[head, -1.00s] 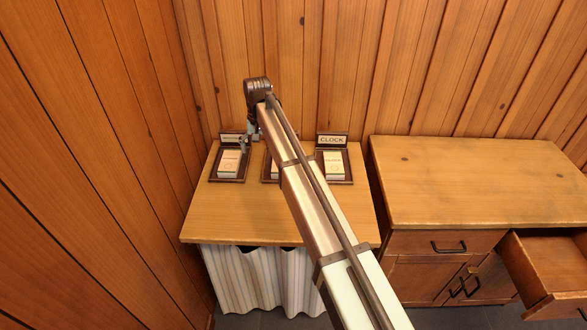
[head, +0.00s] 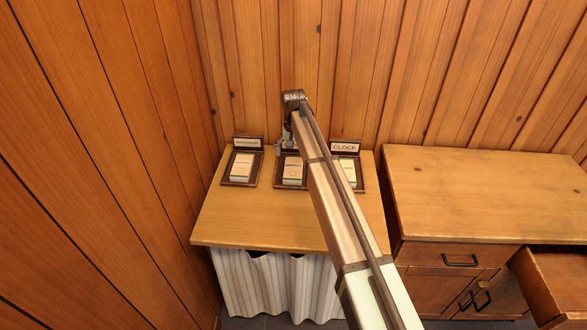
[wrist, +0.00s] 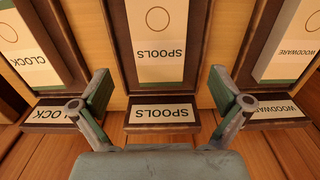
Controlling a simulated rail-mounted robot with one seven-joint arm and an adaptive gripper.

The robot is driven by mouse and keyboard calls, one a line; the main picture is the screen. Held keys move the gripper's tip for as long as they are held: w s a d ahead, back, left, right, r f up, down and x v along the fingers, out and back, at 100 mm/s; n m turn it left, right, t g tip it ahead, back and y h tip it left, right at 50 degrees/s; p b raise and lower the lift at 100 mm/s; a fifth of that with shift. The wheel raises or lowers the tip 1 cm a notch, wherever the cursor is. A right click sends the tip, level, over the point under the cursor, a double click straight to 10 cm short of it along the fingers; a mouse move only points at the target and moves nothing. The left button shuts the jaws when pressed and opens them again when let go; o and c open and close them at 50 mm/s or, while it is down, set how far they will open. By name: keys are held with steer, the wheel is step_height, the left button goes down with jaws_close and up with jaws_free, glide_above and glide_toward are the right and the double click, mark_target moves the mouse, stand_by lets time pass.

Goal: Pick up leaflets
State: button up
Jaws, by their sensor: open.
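Three stacks of leaflets sit in dark wooden holders on the small table (head: 262,226). In the head view the left stack (head: 241,167), the middle stack (head: 293,171) and the right stack (head: 349,172) stand in a row; my arm partly covers the right ones. In the wrist view the lettering is upside down: CLOCK leaflets (wrist: 28,40), SPOOLS leaflets (wrist: 162,42) and WOODWARE leaflets (wrist: 290,45). My gripper (wrist: 161,84) is open and empty, its fingers either side of the SPOOLS holder (wrist: 121,60) in the picture. In the head view my gripper (head: 284,142) is by the middle holder's back.
A label plate reading CLOCK (head: 345,147) stands behind the right leaflets. A wood-panelled wall (head: 240,70) rises close behind the table. A cabinet (head: 480,190) stands to the right with an open drawer (head: 555,275). The table's front half is clear.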

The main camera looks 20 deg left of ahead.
mark_target(293, 167)
steer(key=shift+s+d+f+p, duration=0.1)
steer(key=shift+f+p, duration=0.5)
steer(key=shift+f, duration=1.05)
steer(key=shift+s+f+p, duration=0.1)
steer(key=shift+f+p, duration=0.45)
steer(key=shift+f, duration=1.05)
steer(key=c, duration=1.3)
